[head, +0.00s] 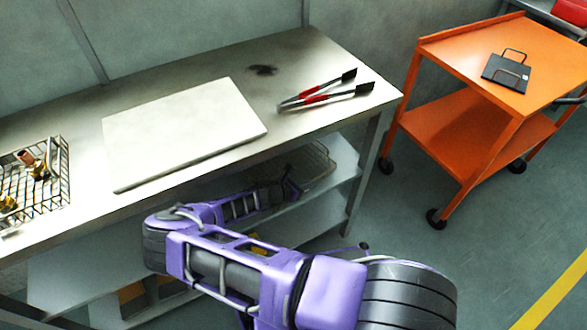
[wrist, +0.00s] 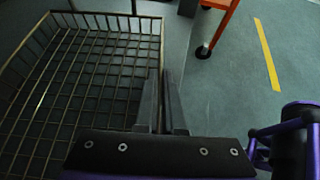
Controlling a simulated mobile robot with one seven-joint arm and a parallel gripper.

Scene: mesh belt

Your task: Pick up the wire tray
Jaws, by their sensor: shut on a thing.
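An empty wire tray (head: 318,160) is at the shelf under the bench in the head view, partly hidden by my arm and the bench top. In the wrist view the wire tray (wrist: 100,14) fills the left side, with a grid floor and low wire walls. My gripper (wrist: 161,78) is shut on its right side rim, with one finger on each side of the wire. In the head view my gripper (head: 291,184) reaches in under the bench edge. I cannot tell whether the tray touches the shelf.
The bench top holds a pale board (head: 185,130), red-handled tongs (head: 328,96) and another wire basket (head: 62,180) with brass fittings. The floor (head: 400,190) between is clear.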

